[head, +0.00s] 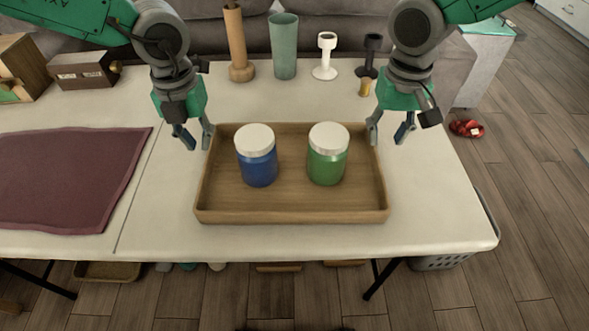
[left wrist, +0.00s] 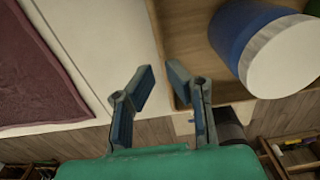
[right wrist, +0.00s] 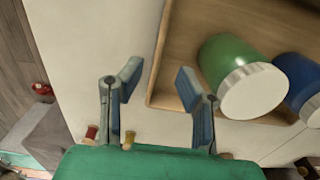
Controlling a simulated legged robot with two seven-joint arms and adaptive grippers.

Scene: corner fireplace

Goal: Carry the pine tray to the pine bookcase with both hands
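The pine tray (head: 290,215) lies flat on the white table. It holds a blue jar (head: 257,160) and a green jar (head: 327,158), both upright with white lids. My left gripper (head: 193,137) is open and empty at the tray's far left corner; in the left wrist view its fingers (left wrist: 162,82) stand apart close to the tray wall. My right gripper (head: 389,133) is open at the far right corner; in the right wrist view its fingers (right wrist: 158,82) appear on either side of the tray wall. Contact is unclear. I see no pine bookcase.
A maroon cloth (head: 70,180) lies left of the tray. Behind stand a wooden vase (head: 238,45), a teal tumbler (head: 284,45), a white goblet (head: 326,55) and a dark goblet (head: 370,55). Red slippers (head: 467,128) lie on the floor at right. The table's front edge is near the tray.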

